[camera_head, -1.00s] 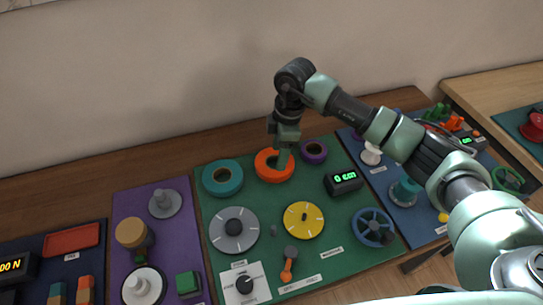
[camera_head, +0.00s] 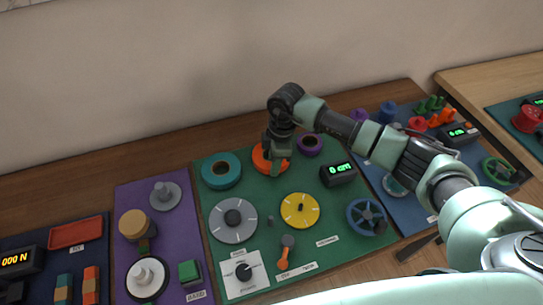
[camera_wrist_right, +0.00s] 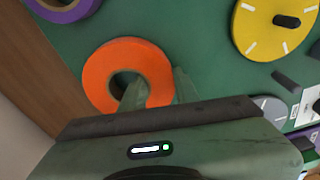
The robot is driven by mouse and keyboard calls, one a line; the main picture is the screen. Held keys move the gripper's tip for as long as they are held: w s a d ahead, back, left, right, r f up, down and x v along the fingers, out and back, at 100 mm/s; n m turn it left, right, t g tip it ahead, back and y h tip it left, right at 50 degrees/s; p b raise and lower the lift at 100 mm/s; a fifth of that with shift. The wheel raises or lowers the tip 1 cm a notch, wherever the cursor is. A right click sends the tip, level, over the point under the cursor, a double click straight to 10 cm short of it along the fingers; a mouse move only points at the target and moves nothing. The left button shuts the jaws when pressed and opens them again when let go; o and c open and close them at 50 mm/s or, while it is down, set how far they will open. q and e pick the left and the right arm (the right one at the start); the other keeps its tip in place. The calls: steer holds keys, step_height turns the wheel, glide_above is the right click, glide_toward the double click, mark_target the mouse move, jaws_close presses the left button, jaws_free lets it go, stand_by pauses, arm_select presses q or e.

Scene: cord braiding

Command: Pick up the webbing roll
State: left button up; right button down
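Three ring-shaped rolls lie at the back of the green board (camera_head: 332,220): a teal roll (camera_head: 207,175), an orange roll (camera_head: 259,160) and a purple roll (camera_head: 312,149). No label tells which is the webbing. My right gripper (camera_head: 276,167) is down at the orange roll. In the right wrist view, its fingers (camera_wrist_right: 158,88) straddle the wall of the orange roll (camera_wrist_right: 97,78), one in the hole and one outside. They stand about a wall's width apart; whether they press on it is unclear. The roll appears flat on the board. My left gripper is out of view.
Grey (camera_head: 227,233) and yellow (camera_head: 290,220) dials, a display box (camera_head: 339,177) and a blue handwheel (camera_head: 358,222) stand nearer on the green board. A purple board (camera_head: 190,238) lies left and a blue board (camera_head: 410,208) right. Bare wooden tabletop runs behind.

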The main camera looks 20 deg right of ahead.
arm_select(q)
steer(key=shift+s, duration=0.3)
arm_select(e)
steer(key=shift+r, duration=0.15)
